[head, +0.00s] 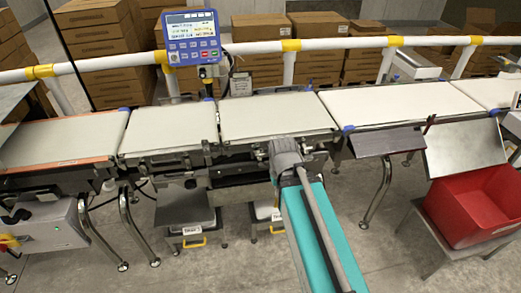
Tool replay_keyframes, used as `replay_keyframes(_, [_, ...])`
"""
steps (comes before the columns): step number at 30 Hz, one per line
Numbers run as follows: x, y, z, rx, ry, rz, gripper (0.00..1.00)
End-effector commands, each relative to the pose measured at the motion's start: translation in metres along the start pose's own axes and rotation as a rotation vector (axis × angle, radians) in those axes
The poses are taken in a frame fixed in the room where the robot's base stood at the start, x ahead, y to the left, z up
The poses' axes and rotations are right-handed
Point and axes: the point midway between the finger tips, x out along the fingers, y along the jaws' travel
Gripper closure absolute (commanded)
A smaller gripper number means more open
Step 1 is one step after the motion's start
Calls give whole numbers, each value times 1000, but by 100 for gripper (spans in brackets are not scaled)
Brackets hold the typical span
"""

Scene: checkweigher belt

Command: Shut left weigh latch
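The weigh conveyor has two short cream belts, a left one (170,127) and a right one (275,115), set side by side in the middle of the line. Small dark metal fittings (181,158) show along the front frame below the left belt; I cannot tell which is the left weigh latch or whether it is open or shut. My arm reaches up from the bottom, and its grey end (286,155) is at the front edge of the right belt. My gripper's fingers are hidden or too small to make out. The arm covers part of the front frame there.
A blue display (192,38) stands behind the belts, by a white rail (340,44) with yellow joints. Longer belts continue at left (62,140) and right (400,102). A red bin (470,208) stands lower right. Yellow-handled boxes (192,232) sit underneath. Open floor lies in front.

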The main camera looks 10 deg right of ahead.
Motion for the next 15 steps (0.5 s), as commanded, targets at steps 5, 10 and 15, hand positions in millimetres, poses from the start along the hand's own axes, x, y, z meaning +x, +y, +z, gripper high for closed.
replay_keyframes(5, [0,0,0,0,0,0,100])
replay_keyframes(10, [-5,0,-19,0,23,0,100])
replay_keyframes(15, [-19,-14,-73,-8,94,-1,100])
